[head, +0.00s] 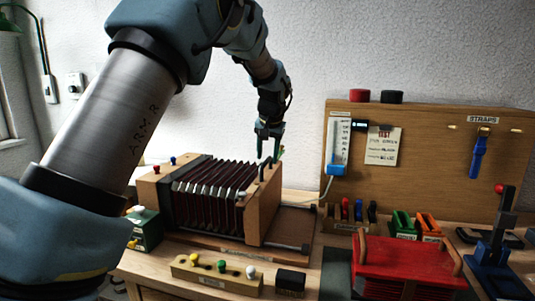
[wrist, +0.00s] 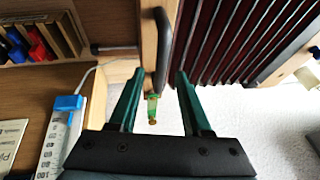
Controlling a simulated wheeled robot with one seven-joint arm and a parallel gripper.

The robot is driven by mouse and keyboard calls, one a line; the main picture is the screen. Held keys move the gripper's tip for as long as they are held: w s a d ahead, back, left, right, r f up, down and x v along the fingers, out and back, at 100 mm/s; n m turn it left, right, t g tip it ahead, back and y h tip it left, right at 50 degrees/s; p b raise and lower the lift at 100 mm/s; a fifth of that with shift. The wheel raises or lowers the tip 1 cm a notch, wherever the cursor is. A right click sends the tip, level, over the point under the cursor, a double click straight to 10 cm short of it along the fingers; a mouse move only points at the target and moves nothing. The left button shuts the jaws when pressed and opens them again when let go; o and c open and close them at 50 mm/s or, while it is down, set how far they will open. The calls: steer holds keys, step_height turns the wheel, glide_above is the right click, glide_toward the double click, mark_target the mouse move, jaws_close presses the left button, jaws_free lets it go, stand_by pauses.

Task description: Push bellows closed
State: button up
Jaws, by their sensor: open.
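The bellows (head: 207,196) have dark maroon pleats standing spread apart between two upright wooden end boards on a wooden base. The right end board (head: 263,208) has a dark handle on top. My gripper (head: 267,157) points down just above this board, open and empty. In the wrist view my gripper (wrist: 160,73) has its green fingers apart. The end board (wrist: 149,38) and its black handle (wrist: 163,38) appear ahead between the fingertips, with the pleats (wrist: 225,40) to the right. I cannot tell whether a finger touches the board.
Right of the end board, the base (head: 287,225) is bare, with a rail along it. A block with coloured knobs (head: 217,275) stands in front. A red box (head: 405,265) with wooden handles is at the front right. A pegboard panel (head: 430,165) stands behind.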

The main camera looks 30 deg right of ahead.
steer(key=shift+w+f, duration=0.15)
steer(key=shift+f, duration=0.2)
steer(key=shift+c, duration=0.2)
jaws_close()
stand_by(1.0)
